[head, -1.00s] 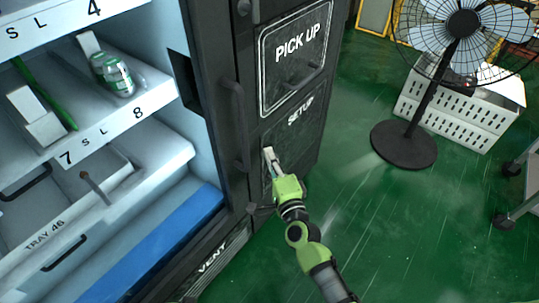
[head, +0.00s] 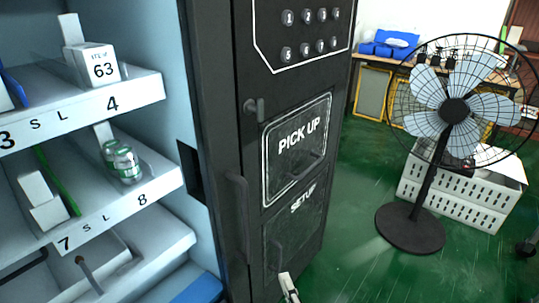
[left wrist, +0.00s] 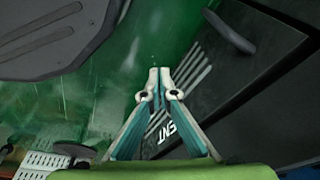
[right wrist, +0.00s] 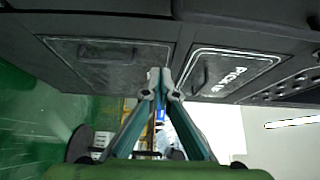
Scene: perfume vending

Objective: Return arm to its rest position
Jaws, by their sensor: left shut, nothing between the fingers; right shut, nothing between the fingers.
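My right gripper (head: 289,287) shows at the bottom of the head view, only its fingers in frame, in front of the lower part of the vending machine (head: 222,120). In the right wrist view its fingertips (right wrist: 160,80) are together and empty, with the setup panel (right wrist: 105,62) and the pick up panel (right wrist: 228,72) beyond them. My left gripper is outside the head view. In the left wrist view its fingertips (left wrist: 160,75) are together and empty, over the green floor and near the machine's dark vent side (left wrist: 235,110).
The open machine shelves (head: 75,120) hold small boxes and jars at the left. A door handle (head: 238,215) sticks out of the machine's dark front. A fan (head: 453,110) stands on the green floor (head: 350,250) at the right, before a white crate (head: 470,205).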

